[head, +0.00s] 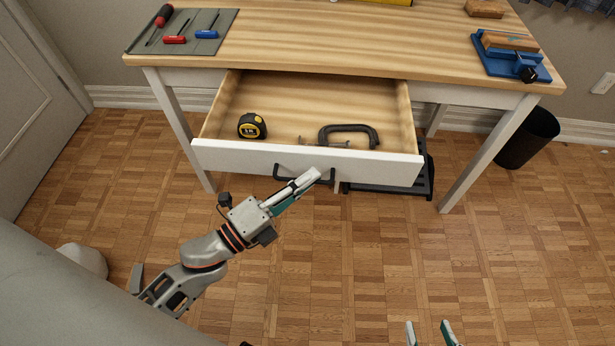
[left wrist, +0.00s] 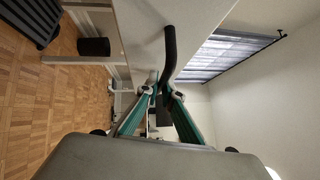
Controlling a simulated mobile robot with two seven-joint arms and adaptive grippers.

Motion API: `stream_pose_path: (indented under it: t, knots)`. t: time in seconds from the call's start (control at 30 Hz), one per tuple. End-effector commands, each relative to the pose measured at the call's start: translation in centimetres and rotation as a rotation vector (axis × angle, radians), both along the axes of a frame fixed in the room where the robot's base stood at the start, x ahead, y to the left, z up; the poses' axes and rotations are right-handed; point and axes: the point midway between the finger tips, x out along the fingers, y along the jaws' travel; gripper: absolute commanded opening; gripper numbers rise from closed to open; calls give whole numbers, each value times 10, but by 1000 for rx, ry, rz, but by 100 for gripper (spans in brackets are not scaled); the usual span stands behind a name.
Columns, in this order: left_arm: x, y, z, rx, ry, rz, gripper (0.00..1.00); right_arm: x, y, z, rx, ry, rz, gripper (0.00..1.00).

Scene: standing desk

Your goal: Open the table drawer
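The white-fronted table drawer (head: 240,157) is pulled well out from under the wooden tabletop, its inside showing. A black bar handle (head: 285,178) is on its front and also shows in the left wrist view (left wrist: 170,45). My left gripper (head: 312,177) is at the handle. In the left wrist view, its fingers (left wrist: 163,92) are closed in on both sides of the bar, and the bar passes between them. My right gripper (head: 428,328) shows only its two fingertips at the bottom edge, apart and empty, over the floor.
The drawer holds a tape measure (head: 252,126) and a C-clamp (head: 349,131). The tabletop (head: 320,40) carries a mat with screwdriver and hex tools (head: 185,30) and a blue vise (head: 510,57). A black bin (head: 527,139) stands at right. The floor in front is clear.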

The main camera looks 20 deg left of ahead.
Motion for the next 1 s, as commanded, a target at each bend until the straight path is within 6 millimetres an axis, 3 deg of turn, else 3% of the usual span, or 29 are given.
stream_pose_path:
  t: [0.03,0.07,0.53,1.0]
  knots:
    - [0,1,0,1,-1,1,16,1,0,1,1,-2,0,40]
    - [0,1,0,1,-1,1,23,1,0,1,1,-3,-1,40]
    - [-7,4,-2,0,4,1,23,-3,0,-1,3,6,-2,40]
    - [-83,47,-13,-1,3,2,23,-2,0,-1,0,4,0,40]
